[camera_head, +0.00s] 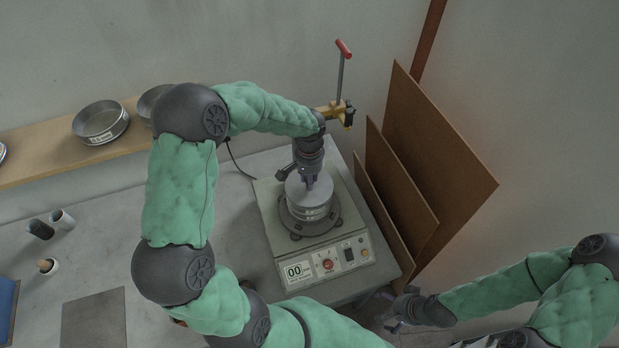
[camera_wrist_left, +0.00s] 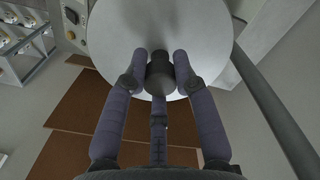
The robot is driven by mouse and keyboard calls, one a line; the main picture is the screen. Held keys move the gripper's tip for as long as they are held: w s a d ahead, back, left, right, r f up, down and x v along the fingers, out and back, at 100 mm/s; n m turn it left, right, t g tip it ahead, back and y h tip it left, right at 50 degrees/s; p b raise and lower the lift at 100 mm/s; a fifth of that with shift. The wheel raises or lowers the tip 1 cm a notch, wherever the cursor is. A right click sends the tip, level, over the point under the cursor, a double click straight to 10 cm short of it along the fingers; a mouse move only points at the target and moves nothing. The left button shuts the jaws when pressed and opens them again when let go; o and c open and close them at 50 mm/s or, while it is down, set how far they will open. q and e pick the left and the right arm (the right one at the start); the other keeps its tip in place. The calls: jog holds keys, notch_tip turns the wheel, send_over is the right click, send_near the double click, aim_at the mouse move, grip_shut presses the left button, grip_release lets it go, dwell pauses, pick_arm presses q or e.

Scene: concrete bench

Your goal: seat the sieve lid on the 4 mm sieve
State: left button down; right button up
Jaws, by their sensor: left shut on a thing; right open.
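The sieve lid (camera_head: 301,185) is a flat grey disc at the top of the sieve stack on the shaker. In the left wrist view the lid (camera_wrist_left: 205,30) fills the top middle, with a dark knob at its centre. My left gripper (camera_head: 309,180) is above the lid, its fingers (camera_wrist_left: 160,76) shut around the knob. The 4 mm sieve (camera_head: 313,214) is the labelled metal ring below the lid; I cannot tell whether lid and rim touch. My right gripper (camera_head: 402,309) is open and empty, low at the right, away from the bench top.
The shaker (camera_head: 302,252) has a front panel (camera_head: 328,265) reading 00. A red-handled rod (camera_head: 342,70) stands behind it. Brown boards (camera_head: 440,150) lean on the right. More sieves (camera_head: 101,121) sit on a wooden shelf (camera_head: 40,160). Small containers (camera_head: 62,219) and a grey mat (camera_head: 94,322) lie left.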

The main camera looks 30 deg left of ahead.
pick_arm(q)
jog(key=shift+f+b, duration=0.5)
jog(key=shift+f, duration=0.05)
dwell(0.4)
jog(key=c, duration=0.9)
grip_release()
notch_tip(320, 180, up, 12)
